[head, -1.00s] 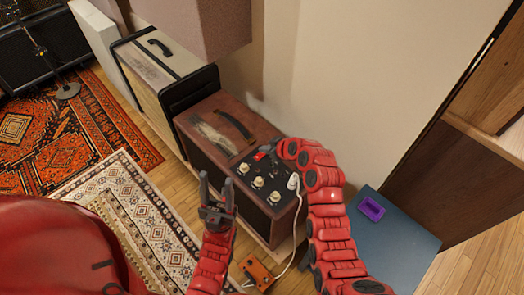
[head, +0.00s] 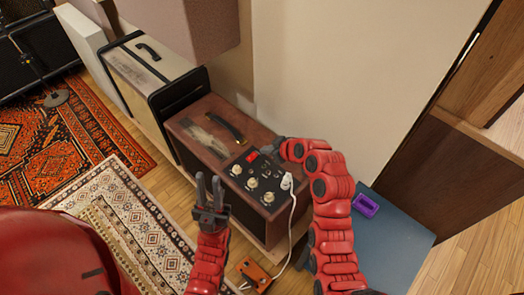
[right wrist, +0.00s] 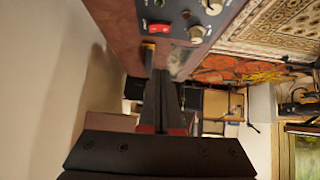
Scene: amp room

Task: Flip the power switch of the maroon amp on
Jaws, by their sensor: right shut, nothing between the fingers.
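The maroon amp (head: 205,140) stands on the floor against the wall, with a dark control panel on top. The panel holds a red power switch (head: 252,155) and several cream knobs. The switch also shows in the right wrist view (right wrist: 159,28); I cannot tell its position. My right gripper (right wrist: 166,78) is shut and empty, apart from the switch, with its tips near the amp's top. Its fingers are hidden in the head view, where the right arm curls over the amp's right side. My left gripper (head: 209,190) is open and empty, in front of the amp.
A cream amp (head: 150,75) stands beside the maroon one. A white cable (head: 291,215) runs from a plug in the panel. An orange pedal (head: 254,272) lies on the floor. A blue surface (head: 385,240) with a purple item (head: 366,205) is at the right.

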